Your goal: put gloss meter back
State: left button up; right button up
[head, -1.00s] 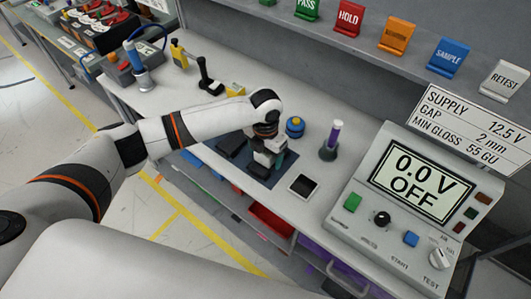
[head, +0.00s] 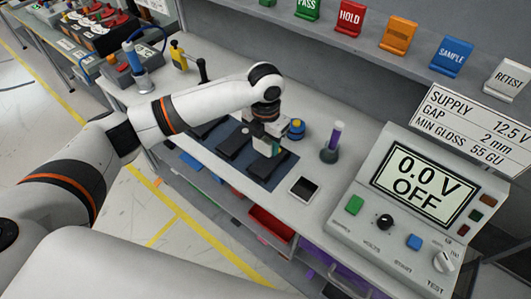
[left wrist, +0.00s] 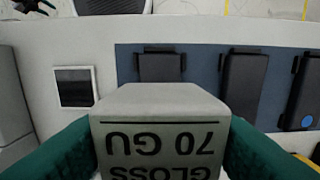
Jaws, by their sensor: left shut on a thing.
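The gloss meter (left wrist: 160,130) is a pale grey block reading "GLOSS 70 GU", upside down in the left wrist view. My left gripper (head: 268,147) is shut on it, with a teal finger on each side. In the head view the meter is mostly hidden by the gripper. The gripper is over the right part of a dark blue mat (left wrist: 210,65) on the bench. Several dark flat pieces lie on the mat, one of them (left wrist: 243,83) near its middle. Any gap between meter and mat cannot be told.
A white-framed black tile (head: 303,188) lies right of the mat. A grey console (head: 420,195) reads "0.0 V OFF". A red bin (head: 270,224) is below the bench edge.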

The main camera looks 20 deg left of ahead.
aim_at(261, 141)
pick_arm(q)
jog(key=shift+r, duration=1.85)
jog(key=n, duration=0.2)
jog(key=s+n, duration=0.1)
jog(key=n, duration=0.2)
jog(key=shift+s+a+n+b, duration=0.3)
jog(key=shift+s+n+b, duration=0.1)
jog(key=s+a+n, duration=0.1)
jog(key=s+n, duration=0.3)
jog(key=n, duration=0.7)
jog(key=s+a+r+n, duration=0.1)
jog(key=s+n, duration=0.3)
jog(key=n, duration=0.7)
jog(key=s+a+n+b, duration=0.1)
jog(key=s+n, duration=0.3)
jog(key=n, duration=0.8)
jog(key=shift+a+r, duration=0.15)
jog(key=shift+r, duration=0.05)
jog(key=shift+s, duration=0.1)
jog(key=shift+r, duration=0.1)
